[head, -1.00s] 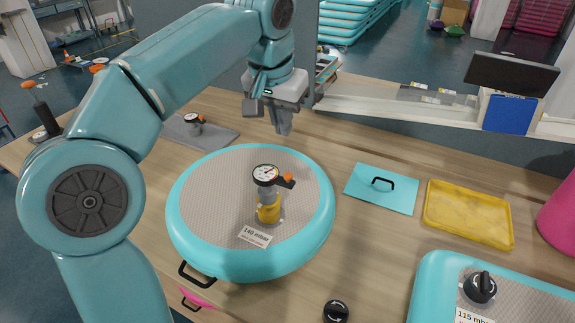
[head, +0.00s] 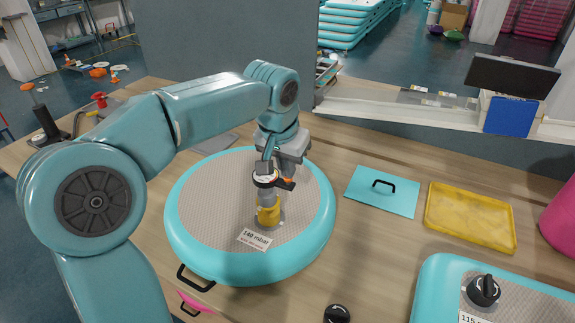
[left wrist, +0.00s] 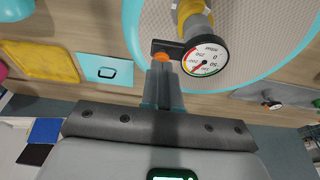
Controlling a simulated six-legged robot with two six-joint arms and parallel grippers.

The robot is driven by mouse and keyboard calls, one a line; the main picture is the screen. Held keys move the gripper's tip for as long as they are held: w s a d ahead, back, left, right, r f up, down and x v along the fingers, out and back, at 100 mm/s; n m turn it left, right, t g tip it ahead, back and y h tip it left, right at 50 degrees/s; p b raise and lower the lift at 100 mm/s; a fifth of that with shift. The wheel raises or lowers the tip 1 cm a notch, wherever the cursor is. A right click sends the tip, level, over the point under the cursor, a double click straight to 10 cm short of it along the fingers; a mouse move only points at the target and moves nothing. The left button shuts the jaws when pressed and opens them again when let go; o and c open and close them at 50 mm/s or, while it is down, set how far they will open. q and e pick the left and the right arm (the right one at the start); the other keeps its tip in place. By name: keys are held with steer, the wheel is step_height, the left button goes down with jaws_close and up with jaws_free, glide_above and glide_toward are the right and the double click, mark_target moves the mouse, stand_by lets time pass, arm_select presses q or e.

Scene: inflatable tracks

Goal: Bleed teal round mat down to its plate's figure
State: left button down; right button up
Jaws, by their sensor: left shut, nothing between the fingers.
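The teal round mat (head: 200,232) lies on the wooden bench, with a grey top and a plate (head: 255,239) reading 140 mbar. A yellow-and-grey valve fitting (head: 268,212) with a round gauge stands upright on it. In the left wrist view the gauge (left wrist: 206,55) has a white face and a red needle, and an orange button (left wrist: 161,57) sits on a black arm beside it. My left gripper (left wrist: 162,75) is shut and empty, its fingertips right at the orange button; I cannot tell whether they touch. My right gripper is not in view.
A teal sheet with a black handle (head: 382,192) and a yellow tray (head: 470,215) lie right of the mat. Another teal mat (head: 432,285) with a black knob is at the lower right. A loose black knob (head: 337,313) lies at the front edge.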

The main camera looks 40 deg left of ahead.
arm_select(q)
steer(key=shift+f, duration=0.1)
step_height(320, 180, down, 2)
steer(key=shift+s+f+b, duration=0.1)
steer(key=shift+f+b, duration=0.1)
steer(key=shift+b, duration=0.9)
steer(key=shift+d+r, duration=0.1)
steer(key=shift+d, duration=0.05)
stand_by(0.4)
